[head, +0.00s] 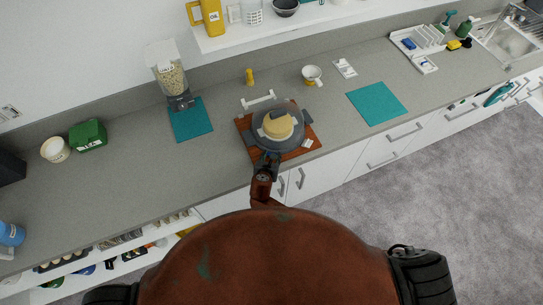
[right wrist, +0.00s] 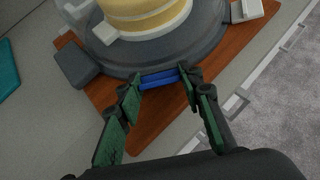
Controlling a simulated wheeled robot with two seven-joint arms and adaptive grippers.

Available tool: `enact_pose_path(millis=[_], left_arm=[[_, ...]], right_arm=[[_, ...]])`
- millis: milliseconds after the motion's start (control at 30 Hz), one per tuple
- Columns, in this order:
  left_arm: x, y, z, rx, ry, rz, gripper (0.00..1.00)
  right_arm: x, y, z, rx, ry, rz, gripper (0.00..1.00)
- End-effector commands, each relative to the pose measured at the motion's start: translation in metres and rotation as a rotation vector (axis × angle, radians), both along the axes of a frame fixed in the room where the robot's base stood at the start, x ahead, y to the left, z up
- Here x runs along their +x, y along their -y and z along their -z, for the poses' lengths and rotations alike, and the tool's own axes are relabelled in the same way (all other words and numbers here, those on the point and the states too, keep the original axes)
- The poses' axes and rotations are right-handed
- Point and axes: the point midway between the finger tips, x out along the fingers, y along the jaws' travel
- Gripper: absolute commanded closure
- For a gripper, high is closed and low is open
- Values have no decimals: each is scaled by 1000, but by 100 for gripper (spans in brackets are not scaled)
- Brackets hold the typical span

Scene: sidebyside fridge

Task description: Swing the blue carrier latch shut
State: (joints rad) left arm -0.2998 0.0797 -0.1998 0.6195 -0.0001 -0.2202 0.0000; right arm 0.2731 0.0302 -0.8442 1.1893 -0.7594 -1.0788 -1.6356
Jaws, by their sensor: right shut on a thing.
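A round cake carrier with a dark grey base (head: 262,140) sits on a brown wooden board (head: 312,144) on the counter. A pale yellow, round cake-like thing (head: 278,127) shows in its middle. In the right wrist view the blue latch (right wrist: 160,79) is at the near rim of the carrier base (right wrist: 115,62). My right gripper (right wrist: 161,84) is shut on the blue latch, with one green-padded finger at each end of it. In the head view my right gripper (head: 268,160) is at the carrier's near edge and hides the latch. My left gripper is not in view.
A grain dispenser (head: 168,72) stands on a teal mat (head: 192,130) to the left. A white cup (head: 312,74) and a yellow shaker (head: 249,76) stand behind the carrier. Another teal mat (head: 377,103) lies bare to the right. The counter's front edge runs close before the board.

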Motion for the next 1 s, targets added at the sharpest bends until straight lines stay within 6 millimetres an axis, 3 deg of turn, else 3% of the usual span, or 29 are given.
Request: enact_pose_path(millis=[33,67,300,667,1000], left_arm=[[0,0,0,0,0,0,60],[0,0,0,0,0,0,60],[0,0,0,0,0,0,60],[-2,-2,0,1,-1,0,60],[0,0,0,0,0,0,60]], right_arm=[[1,0,-1,-2,3,-1,90],[1,0,-1,-2,3,-1,64],[1,0,-1,-1,2,0,48],[-5,-2,-4,1,1,-2,48],[-54,-16,-40,4,1,-1,48]])
